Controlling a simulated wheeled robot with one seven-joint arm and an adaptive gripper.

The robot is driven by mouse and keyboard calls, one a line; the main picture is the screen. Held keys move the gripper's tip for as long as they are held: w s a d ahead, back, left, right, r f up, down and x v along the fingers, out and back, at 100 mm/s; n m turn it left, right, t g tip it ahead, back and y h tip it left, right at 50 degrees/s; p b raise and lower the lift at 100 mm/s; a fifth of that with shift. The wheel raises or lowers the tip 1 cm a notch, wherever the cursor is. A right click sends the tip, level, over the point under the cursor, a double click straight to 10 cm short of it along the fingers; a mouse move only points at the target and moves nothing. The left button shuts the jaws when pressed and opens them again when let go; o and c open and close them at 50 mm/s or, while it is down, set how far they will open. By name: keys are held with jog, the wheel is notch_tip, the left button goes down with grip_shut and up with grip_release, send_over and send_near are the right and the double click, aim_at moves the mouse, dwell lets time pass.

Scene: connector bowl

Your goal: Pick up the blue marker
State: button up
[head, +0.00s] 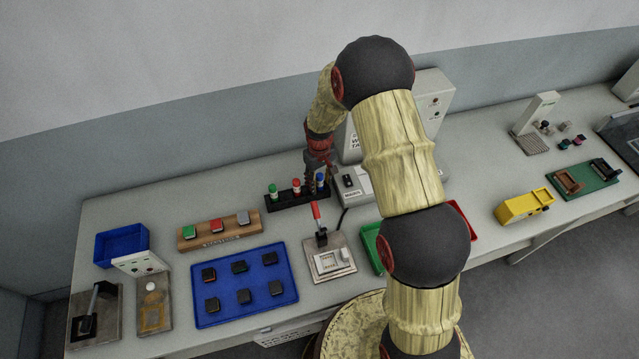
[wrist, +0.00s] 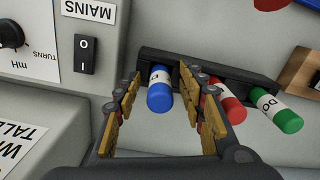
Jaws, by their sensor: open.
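The blue marker (head: 320,182) stands at the right end of a black marker rack (head: 283,203) at the back of the bench. In the wrist view the blue marker (wrist: 160,92) sits between the two padded fingers of my gripper (wrist: 165,100), which is open. The left finger is beside the machine box, and the right finger reaches into the gap between the blue and red markers. I cannot tell whether either finger touches a marker. The red marker (wrist: 222,100) and green marker (wrist: 277,112) stand in the same rack (wrist: 240,80).
A grey machine box (wrist: 70,60) with a switch is close beside the blue marker.

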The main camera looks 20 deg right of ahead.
jog(key=c, duration=0.3)
grip_shut()
dwell(0.3)
